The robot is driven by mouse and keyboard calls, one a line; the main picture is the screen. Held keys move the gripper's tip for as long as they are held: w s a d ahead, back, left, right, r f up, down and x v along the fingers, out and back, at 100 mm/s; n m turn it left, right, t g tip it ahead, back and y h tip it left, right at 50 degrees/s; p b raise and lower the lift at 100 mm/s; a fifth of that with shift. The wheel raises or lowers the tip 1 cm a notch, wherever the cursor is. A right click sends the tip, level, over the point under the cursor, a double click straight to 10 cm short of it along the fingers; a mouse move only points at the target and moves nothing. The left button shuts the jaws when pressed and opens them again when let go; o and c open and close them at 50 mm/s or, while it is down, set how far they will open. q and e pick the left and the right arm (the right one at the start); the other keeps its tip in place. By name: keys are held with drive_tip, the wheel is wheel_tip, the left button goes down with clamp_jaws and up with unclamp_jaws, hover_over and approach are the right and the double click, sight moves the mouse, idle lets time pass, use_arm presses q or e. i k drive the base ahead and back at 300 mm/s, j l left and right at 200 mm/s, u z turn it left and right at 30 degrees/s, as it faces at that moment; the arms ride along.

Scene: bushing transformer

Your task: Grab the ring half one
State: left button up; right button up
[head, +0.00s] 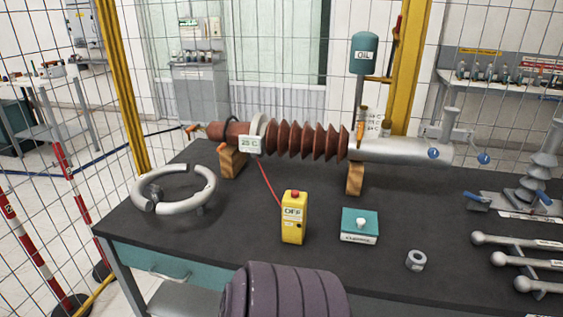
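A light grey metal ring (184,205) lies on the left part of the dark table. It looks like two curved halves set close together, with a break at its upper right and a dark end piece at its left. I cannot tell which half is ring half one, as no label on them is readable. Neither of my grippers is in view.
A brown ribbed bushing (300,142) with a silver cylinder (400,151) rests on wooden blocks behind the ring. A yellow OFF box (294,222), a teal box (360,226), a nut (416,260) and several rods (515,262) stand or lie to the right.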

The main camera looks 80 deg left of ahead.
sight(137, 198)
drive_tip(key=u, duration=3.65)
drive_tip(key=j+z, duration=0.1)
drive_tip(key=z, duration=0.4)
drive_tip(key=i+j+z, duration=0.15)
drive_tip(key=j+z, duration=0.2)
drive_tip(key=j, duration=0.45)
drive_tip(key=i+j+z, duration=0.1)
drive_tip(key=j+z, duration=0.25)
drive_tip(key=j, duration=0.45)
drive_tip(key=i+j, duration=0.25)
drive_tip(key=i+l, duration=0.1)
